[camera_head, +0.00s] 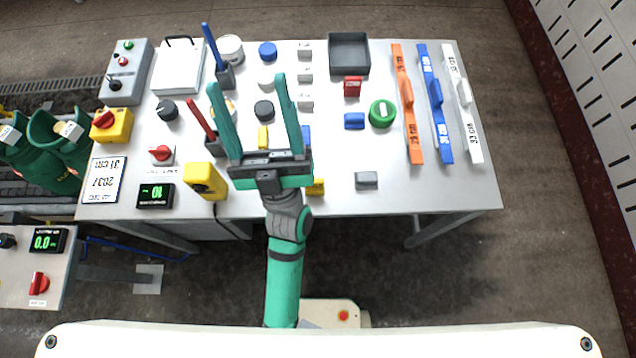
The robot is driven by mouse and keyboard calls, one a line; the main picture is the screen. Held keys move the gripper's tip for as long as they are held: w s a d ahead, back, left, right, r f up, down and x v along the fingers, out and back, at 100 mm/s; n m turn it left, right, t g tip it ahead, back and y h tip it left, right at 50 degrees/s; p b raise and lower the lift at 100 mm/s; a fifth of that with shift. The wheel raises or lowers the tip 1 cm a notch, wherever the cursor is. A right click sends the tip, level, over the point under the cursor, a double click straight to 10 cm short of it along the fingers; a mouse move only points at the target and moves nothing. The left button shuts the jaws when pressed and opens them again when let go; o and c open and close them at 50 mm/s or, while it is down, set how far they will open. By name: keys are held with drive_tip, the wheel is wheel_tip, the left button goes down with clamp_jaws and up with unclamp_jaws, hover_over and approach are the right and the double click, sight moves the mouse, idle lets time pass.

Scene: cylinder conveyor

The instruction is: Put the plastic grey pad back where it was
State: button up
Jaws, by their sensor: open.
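A small grey block (366,180), which looks like the plastic grey pad, lies alone near the front edge of the white table (440,193), right of my gripper. My gripper (247,82) is open, its two long green fingers spread and pointing to the back of the table. I see nothing held between them. The fingers hide parts of the items below. Several pale grey pieces (306,74) stand in a column near the back middle; I cannot tell if they are of the same kind.
A dark grey tray (334,64) stands at the back, with a red block (353,86) in front of it. A blue block (354,121) and a green round piece (381,114) lie behind the grey block. Orange, blue and white rulers (415,143) lie at the right. The front right is clear.

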drive_tip(key=s+d+f+m+g+h, duration=0.2)
drive_tip(key=s+d+f+g+h, duration=0.1)
drive_tip(key=f, duration=0.8)
drive_tip(key=s+d+f+m+g+h, duration=0.3)
drive_tip(key=s+f+g, duration=0.3)
drive_tip(key=f, duration=0.5)
drive_tip(key=s+d+f+m+g+h, duration=0.2)
drive_tip(key=s+f+g, duration=0.3)
drive_tip(key=f, duration=0.7)
drive_tip(key=shift+s+d+h, duration=0.5)
drive_tip(key=shift+s+h, duration=0.3)
drive_tip(key=shift+s, duration=0.35)
